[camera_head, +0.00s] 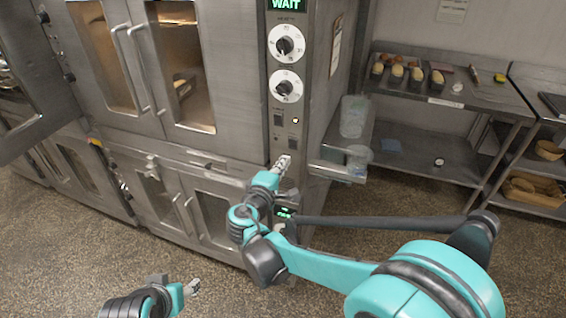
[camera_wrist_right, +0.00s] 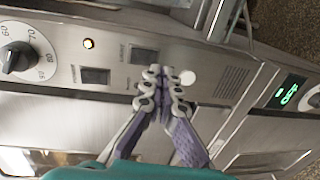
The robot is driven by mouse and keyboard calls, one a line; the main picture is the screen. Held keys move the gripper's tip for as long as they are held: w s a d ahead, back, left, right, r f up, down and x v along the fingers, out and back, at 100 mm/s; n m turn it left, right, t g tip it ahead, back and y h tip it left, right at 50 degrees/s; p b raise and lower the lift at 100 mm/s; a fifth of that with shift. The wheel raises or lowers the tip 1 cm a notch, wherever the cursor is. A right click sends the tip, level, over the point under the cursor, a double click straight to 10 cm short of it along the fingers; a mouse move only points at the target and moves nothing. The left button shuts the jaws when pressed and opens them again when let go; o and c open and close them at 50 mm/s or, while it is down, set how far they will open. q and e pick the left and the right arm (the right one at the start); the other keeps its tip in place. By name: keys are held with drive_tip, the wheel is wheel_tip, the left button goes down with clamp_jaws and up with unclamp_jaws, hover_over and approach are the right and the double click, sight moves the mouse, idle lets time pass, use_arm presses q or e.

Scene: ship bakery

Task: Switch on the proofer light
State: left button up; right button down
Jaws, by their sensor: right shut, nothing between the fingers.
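The steel control panel (camera_head: 283,100) carries two dark rocker switches, one (camera_wrist_right: 95,75) and another (camera_wrist_right: 142,55) nearer my gripper; their small labels are unreadable. A small amber lamp (camera_wrist_right: 89,43) glows beside them. A pale round button or disc (camera_wrist_right: 188,77) shows just past my fingertips. My right gripper (camera_wrist_right: 163,73) is shut and empty, its tips in front of the panel beside the nearer switch; I cannot tell if they touch. It also shows in the head view (camera_head: 283,161). My left gripper (camera_head: 192,287) is low at the front; its opening is unclear.
Two white dials (camera_head: 286,43) and a green WAIT display (camera_head: 286,4) sit higher on the panel. A lower green display (camera_wrist_right: 290,92) appears to read OFF. Glass-windowed doors (camera_head: 185,65) stand left. A small side shelf (camera_head: 338,171) juts right; a steel table (camera_head: 450,92) holds loaves.

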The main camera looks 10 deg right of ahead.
drive_tip(key=s+a+f+p, duration=0.1)
drive_tip(key=s+a, duration=0.3)
drive_tip(key=s, duration=0.4)
drive_tip(key=shift+a+f+p, duration=0.15)
drive_tip(key=shift+a+p, duration=0.15)
drive_tip(key=shift+p, duration=0.15)
